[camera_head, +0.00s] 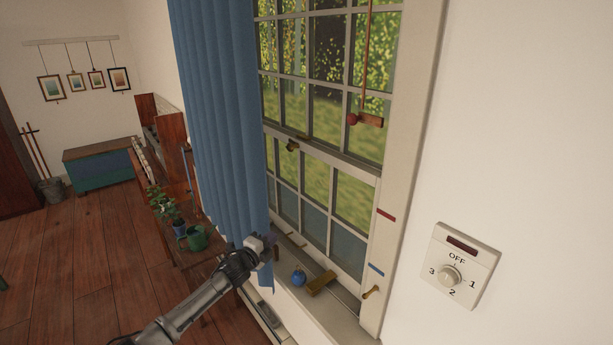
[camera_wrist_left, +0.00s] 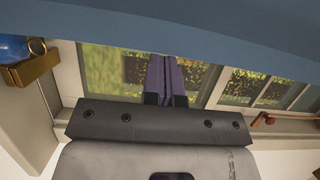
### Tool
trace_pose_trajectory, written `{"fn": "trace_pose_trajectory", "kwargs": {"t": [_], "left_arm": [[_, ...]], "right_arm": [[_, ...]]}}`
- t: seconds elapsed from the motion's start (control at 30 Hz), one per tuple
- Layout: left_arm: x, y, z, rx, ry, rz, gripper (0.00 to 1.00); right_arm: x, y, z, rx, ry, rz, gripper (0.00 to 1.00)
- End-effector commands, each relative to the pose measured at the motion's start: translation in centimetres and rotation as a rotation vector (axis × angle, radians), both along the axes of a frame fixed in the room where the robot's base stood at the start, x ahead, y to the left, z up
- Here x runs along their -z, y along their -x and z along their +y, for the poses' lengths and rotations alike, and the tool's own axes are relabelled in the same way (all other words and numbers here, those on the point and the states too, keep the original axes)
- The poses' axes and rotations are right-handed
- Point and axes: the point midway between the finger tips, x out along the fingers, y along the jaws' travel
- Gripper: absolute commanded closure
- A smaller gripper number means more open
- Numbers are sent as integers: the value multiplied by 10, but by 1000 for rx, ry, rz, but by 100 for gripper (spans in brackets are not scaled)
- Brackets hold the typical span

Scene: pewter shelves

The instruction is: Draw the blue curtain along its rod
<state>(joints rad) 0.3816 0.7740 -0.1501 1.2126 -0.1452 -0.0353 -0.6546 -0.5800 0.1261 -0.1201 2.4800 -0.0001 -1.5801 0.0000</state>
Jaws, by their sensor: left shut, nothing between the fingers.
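The blue curtain (camera_head: 222,130) hangs in folds over the left part of the window in the head view. Its rod is out of view. My left gripper (camera_head: 270,242) is at the curtain's lower right edge, in front of the window. Its fingers look shut with nothing between them. Whether the fingers touch the cloth I cannot tell. My right gripper is not in view.
On the sill are a blue ball-like ornament (camera_head: 298,279) and a brass block (camera_head: 321,283). A red-brown pull handle (camera_head: 366,120) hangs before the panes. A dial switch (camera_head: 451,275) is on the right wall. A plant (camera_head: 162,203) and green watering can (camera_head: 197,238) stand left of the curtain.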

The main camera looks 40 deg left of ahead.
Motion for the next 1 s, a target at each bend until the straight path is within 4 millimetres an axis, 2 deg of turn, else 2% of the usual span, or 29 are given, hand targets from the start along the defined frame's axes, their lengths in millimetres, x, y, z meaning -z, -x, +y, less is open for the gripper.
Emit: {"fn": "trace_pose_trajectory", "kwargs": {"t": [0.03, 0.3, 0.5, 1.0], "left_arm": [[2, -2, 10, -3, -2, -1, 100], [2, -9, 50, -4, -2, -1, 100], [1, -13, 71, -1, -1, -2, 100], [0, -14, 76, 0, 0, 0, 100]], "right_arm": [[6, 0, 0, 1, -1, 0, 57], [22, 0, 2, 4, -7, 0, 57], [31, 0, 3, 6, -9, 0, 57], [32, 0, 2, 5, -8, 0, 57]]}}
